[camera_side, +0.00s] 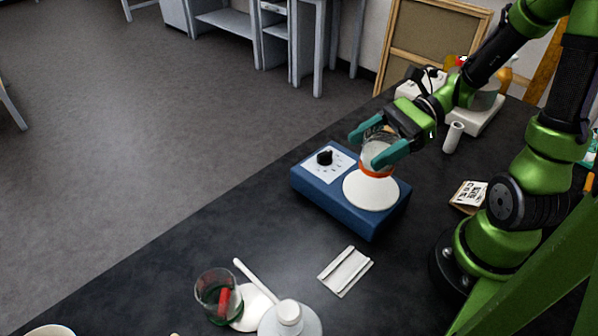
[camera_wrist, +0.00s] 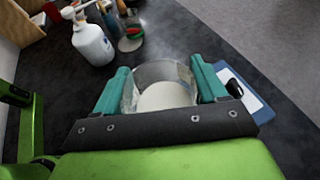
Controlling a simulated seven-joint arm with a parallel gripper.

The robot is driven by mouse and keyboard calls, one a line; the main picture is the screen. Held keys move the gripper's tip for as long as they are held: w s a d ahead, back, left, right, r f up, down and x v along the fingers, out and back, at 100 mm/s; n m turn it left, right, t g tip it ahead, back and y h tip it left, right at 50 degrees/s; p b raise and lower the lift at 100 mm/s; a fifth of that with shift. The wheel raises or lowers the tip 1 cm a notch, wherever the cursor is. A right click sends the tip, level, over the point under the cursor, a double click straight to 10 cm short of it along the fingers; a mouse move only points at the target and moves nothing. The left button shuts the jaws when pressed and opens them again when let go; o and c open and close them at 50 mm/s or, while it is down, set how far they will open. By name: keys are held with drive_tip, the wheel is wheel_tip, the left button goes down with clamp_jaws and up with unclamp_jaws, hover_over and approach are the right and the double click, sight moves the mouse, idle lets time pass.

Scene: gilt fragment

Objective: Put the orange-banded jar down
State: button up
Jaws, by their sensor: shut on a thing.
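The orange-banded jar (camera_side: 377,155) is clear glass with pale contents and an orange band low on its side. My gripper (camera_side: 381,152) has teal fingers and is shut on the jar, one finger on each side. The jar is upright, over the round white plate (camera_side: 370,193) of a blue device with a black knob (camera_side: 325,192). I cannot tell whether its base touches the plate. In the wrist view the jar (camera_wrist: 165,95) sits between the fingers of my gripper (camera_wrist: 163,88), showing its open rim and white contents.
A glass beaker (camera_side: 218,296) with a red item and a white wash bottle (camera_side: 290,318) stand at the front. A small white cylinder (camera_side: 453,137) stands to the right. Dark bench between is clear.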

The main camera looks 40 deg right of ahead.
sight(369, 168)
drive_tip(key=shift+f, duration=2.85)
drive_tip(key=shift+f, duration=0.1)
drive_tip(key=o, duration=1.2)
